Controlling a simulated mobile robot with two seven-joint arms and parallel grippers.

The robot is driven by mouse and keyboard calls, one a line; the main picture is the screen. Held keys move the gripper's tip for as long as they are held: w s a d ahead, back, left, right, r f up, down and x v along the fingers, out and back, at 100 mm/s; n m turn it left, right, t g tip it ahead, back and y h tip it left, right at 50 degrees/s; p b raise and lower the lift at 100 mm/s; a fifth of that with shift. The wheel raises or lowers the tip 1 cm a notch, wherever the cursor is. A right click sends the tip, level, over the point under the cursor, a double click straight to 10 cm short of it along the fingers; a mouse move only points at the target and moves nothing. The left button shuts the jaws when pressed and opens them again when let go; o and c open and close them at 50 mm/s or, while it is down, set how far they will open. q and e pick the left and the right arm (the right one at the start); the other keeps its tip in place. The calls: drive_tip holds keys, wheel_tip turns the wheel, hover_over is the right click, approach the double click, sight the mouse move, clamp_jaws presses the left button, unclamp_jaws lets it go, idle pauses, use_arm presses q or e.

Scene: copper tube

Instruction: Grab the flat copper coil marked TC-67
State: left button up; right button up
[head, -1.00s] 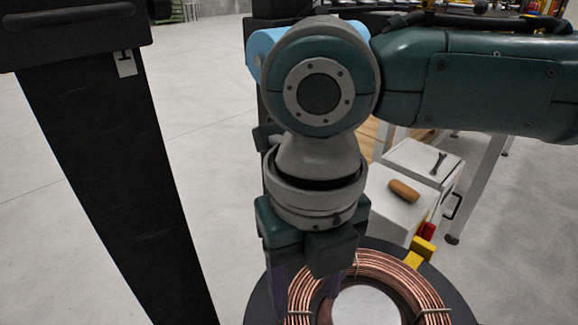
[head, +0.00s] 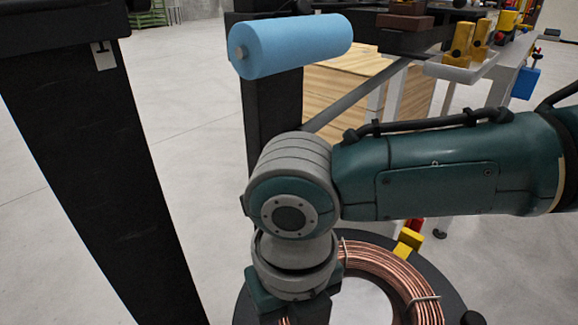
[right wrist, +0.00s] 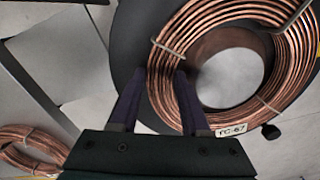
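The flat copper coil (head: 418,283) lies on a dark round plate (head: 447,286) at the bottom of the head view, tied with thin bands. In the right wrist view the coil (right wrist: 293,60) fills the upper right, and its white label (right wrist: 231,130) reads TC-67. My right gripper (right wrist: 160,75) is open, its two fingers apart with the coil's left band between them in the picture. I cannot tell whether they touch it or how deep they reach. In the head view the fingers are hidden or cut off by the lower edge. My left gripper is not in view.
Another copper coil (right wrist: 32,148) lies at the lower left of the right wrist view. A dark post (head: 95,170) stands at left. A blue roll (head: 292,44), wooden boards (head: 345,85) and a bench with yellow parts (head: 462,42) are behind. Grey floor is open between the posts.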

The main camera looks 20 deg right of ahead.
clamp_jaws()
drive_tip(key=shift+r, duration=0.1)
idle(1.0)
